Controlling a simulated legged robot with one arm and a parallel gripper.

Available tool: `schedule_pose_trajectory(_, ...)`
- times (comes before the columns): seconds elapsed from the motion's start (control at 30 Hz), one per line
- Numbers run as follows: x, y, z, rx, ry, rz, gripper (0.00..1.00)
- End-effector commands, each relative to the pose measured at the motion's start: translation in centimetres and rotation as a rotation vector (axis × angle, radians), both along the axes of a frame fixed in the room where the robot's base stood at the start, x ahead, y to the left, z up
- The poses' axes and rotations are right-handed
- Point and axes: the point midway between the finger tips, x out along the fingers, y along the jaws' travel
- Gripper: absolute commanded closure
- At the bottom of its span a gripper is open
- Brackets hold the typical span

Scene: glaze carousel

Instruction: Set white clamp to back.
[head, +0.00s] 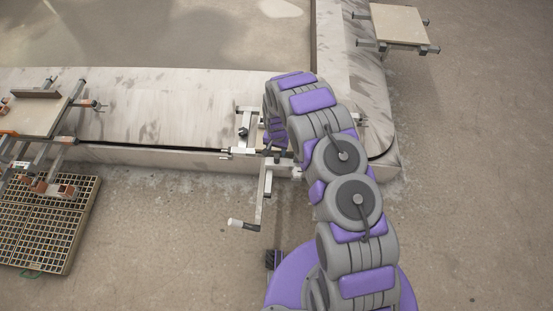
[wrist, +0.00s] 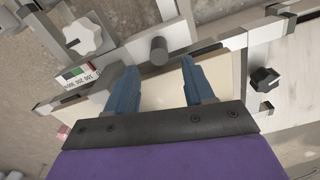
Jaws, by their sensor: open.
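A white star-shaped knob (wrist: 85,37) sits on a grey metal bracket at the upper left of the wrist view. It looks like the white clamp, but I cannot be sure. My gripper (wrist: 158,66) is open, with its two blue fingers apart over a tan board (wrist: 155,92) and nothing held between them. The knob lies beyond and left of the left finger, apart from it. A dark grey round peg (wrist: 158,50) stands just past the fingertips. In the head view my arm hides the gripper and most of this fixture; a white-ended handle (head: 242,224) projects toward the front.
A black knob (wrist: 265,78) sits on the frame at the right. A carousel track (head: 160,110) runs behind, with another board fixture (head: 40,112) at left and one (head: 398,24) at upper right. A floor grating (head: 45,225) lies lower left. The floor at right is clear.

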Motion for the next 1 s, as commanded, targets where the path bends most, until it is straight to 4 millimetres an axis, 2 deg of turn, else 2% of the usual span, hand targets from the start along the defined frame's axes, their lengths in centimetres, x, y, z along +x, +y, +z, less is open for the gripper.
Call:
schedule_pose_trajectory(0.03, -0.2, 0.0, -1.4, 0.0, 0.003, -0.001, 0.47)
schedule_pose_trajectory(0.1, -0.3, -0.1, -2.8, -0.001, 0.005, -0.001, 0.47)
schedule_pose_trajectory(0.4, -0.1, 0.0, -6.8, 0.001, 0.001, -0.001, 0.47)
schedule_pose_trajectory(0.83, -0.1, 0.0, -7.5, 0.0, 0.0, -0.001, 0.47)
schedule_pose_trajectory(1.0, -0.1, 0.0, -7.5, 0.0, 0.0, -0.001, 0.63)
